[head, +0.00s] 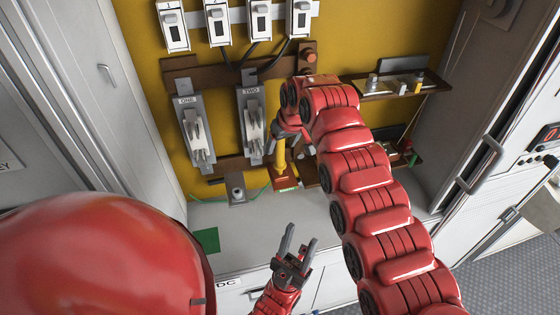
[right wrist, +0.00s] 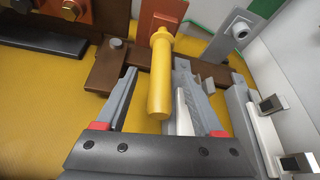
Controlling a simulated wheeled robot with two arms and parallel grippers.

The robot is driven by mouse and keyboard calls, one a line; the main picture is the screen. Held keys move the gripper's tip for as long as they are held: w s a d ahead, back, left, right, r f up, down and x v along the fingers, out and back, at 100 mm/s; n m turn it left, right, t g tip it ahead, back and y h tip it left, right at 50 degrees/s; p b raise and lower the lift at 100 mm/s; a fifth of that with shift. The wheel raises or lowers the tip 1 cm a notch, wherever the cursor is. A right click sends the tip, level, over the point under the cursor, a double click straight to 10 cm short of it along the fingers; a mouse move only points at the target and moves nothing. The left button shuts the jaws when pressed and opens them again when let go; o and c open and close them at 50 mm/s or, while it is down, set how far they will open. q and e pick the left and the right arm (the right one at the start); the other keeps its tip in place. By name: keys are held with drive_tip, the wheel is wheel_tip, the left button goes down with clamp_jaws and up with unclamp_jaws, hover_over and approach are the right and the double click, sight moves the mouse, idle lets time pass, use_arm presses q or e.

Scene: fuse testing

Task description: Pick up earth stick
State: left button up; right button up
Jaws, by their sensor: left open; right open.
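The earth stick is a yellow rod (head: 281,152) standing in front of the yellow back panel. Its lower end is at an orange-brown block (head: 286,183). My right gripper (head: 288,136) is at the rod's upper part, partly hidden by my own arm. In the right wrist view the yellow rod (right wrist: 160,85) shows between the two open fingers of my right gripper (right wrist: 158,70). I cannot tell whether either finger touches it. My left gripper (head: 299,241) is open and empty, low in front of the counter, away from the rod.
Two grey switch units, ONE (head: 195,131) and TWO (head: 251,124), are mounted left of the rod. Several white switches (head: 216,22) line the top. A shelf with small parts (head: 382,88) is at right. The grey counter (head: 240,217) has a green patch (head: 206,240).

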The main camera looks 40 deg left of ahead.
sight(280, 151)
drive_tip(key=shift+s+p+x, duration=0.2)
drive_tip(key=shift+p+x, duration=0.65)
drive_tip(key=shift+x, duration=0.2)
drive_tip(key=shift+w+a+f+p, duration=0.1)
drive_tip(key=shift+f+p, duration=0.1)
drive_tip(key=shift+f, duration=0.1)
drive_tip(key=shift+a+f+p, duration=0.1)
drive_tip(key=shift+f+p, duration=0.05)
drive_tip(key=shift+f, duration=0.2)
drive_tip(key=shift+w+f, duration=0.15)
drive_tip(key=shift+f, duration=0.1)
clamp_jaws()
